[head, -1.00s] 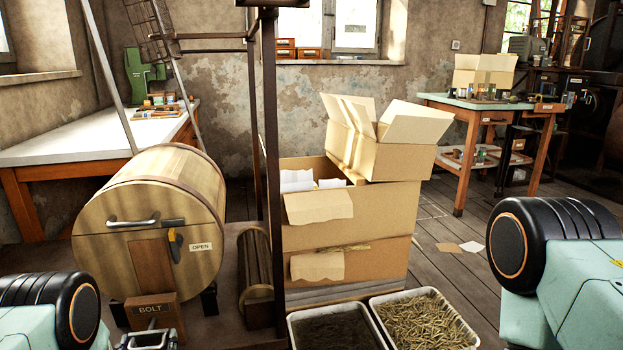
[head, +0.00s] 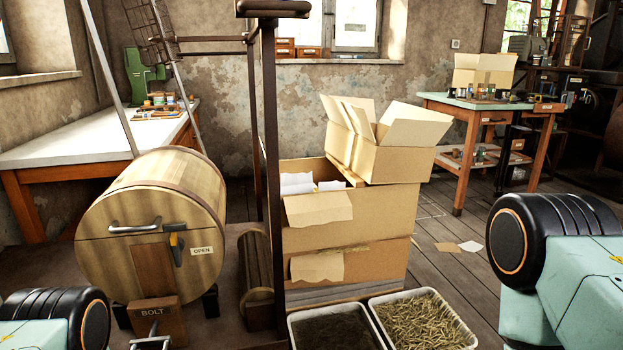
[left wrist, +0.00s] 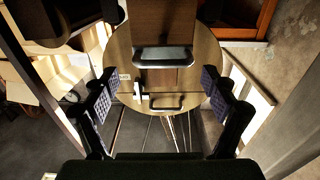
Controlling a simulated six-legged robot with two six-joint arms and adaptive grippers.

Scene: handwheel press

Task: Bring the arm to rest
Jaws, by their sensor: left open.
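My left gripper (left wrist: 158,95) is in the left wrist view, its two padded fingers spread wide with nothing between them. Beyond them is the round front of a wooden drum (left wrist: 185,88), with a grey bar handle (left wrist: 162,54) on a block nearer the camera. In the head view my left arm shows only at the lower left, and its gripper is out of frame. The drum (head: 115,260) there has a metal handle, a dark latch and an OPEN label (head: 202,251). A BOLT block (head: 152,318) stands below it. My right gripper is not in view.
A dark upright post (head: 270,150) stands right of the drum. Stacked cardboard boxes (head: 375,215) and two trays, one with brown pieces (head: 425,320), are beside it. A white-topped bench (head: 60,135) is behind left. Open floor lies right of the boxes.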

